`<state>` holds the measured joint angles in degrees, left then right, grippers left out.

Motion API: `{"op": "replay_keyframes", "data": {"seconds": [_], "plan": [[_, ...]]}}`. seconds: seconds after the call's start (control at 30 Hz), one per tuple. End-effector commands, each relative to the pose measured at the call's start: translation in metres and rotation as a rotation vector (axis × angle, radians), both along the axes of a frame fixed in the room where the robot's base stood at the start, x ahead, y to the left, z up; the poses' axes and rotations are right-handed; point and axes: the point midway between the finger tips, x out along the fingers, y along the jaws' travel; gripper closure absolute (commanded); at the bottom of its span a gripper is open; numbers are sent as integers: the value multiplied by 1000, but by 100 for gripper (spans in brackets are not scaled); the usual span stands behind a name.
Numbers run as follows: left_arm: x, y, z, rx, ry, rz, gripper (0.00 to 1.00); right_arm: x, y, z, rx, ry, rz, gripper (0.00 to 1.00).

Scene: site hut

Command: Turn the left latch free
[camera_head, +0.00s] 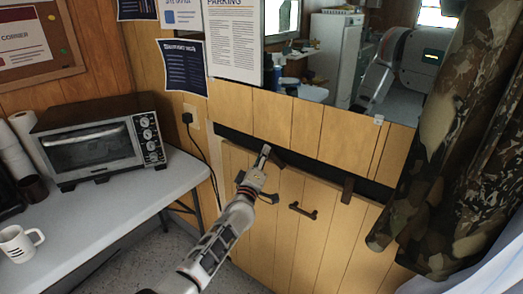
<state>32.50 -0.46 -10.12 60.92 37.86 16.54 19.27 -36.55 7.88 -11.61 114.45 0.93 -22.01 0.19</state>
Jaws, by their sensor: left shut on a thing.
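The left latch (277,160) is a small dark brown bar at the top edge of a wooden panel (258,240), beside a dark gap. It looks tilted, and my fingers hide part of it. My left gripper (264,157) is at the latch with its fingers shut on it. A second latch (347,190) of the same kind stands upright across the gap farther right. A dark bar handle (303,211) is on the panel between and below the two latches. My right gripper is not in view.
A white table (120,218) with a toaster oven (98,139) and a mug (18,243) stands at left. A camouflage curtain (447,150) hangs close at right. A mirror-like opening (330,60) is above the panel. A black cord (207,160) hangs from a wall socket.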

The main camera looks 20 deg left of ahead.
Motion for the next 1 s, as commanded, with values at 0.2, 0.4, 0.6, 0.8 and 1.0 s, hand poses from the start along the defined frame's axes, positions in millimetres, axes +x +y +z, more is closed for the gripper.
{"op": "replay_keyframes", "data": {"seconds": [0.2, 0.4, 0.6, 0.8, 1.0], "plan": [[0, -1, 6, -189, 69, -1, 100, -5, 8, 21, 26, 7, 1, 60], [0, -1, 3, -330, 122, -1, 100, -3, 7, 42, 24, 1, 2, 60], [0, 0, 0, -432, 160, -1, 100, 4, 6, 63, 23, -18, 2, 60], [0, 0, -2, -488, 181, 0, 100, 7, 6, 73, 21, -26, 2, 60], [0, 0, -3, -510, 188, 0, 100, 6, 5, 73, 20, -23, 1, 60]]}}
